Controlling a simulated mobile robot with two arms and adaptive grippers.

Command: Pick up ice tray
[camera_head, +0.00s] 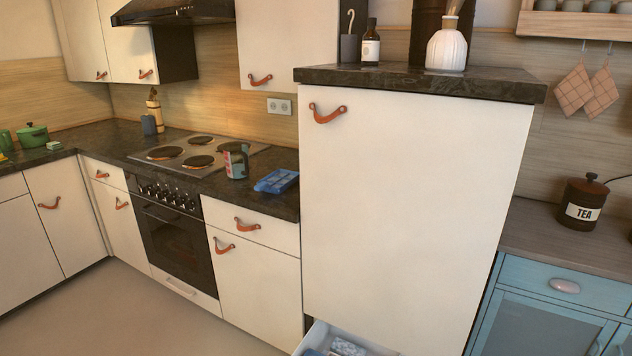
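A blue ice tray (276,181) lies on the dark countertop, at the right end of the left counter run. It is close to the front edge and just left of the tall white cabinet. It seems to lie flat, with a paler blue patch on top. Neither of my grippers shows in the head view.
A patterned mug (236,160) stands just left of the tray, beside the stove (198,153). The tall white cabinet (415,205) rises at its right. An open drawer (343,339) juts out at the cabinet's foot. The floor (150,315) before the oven is clear.

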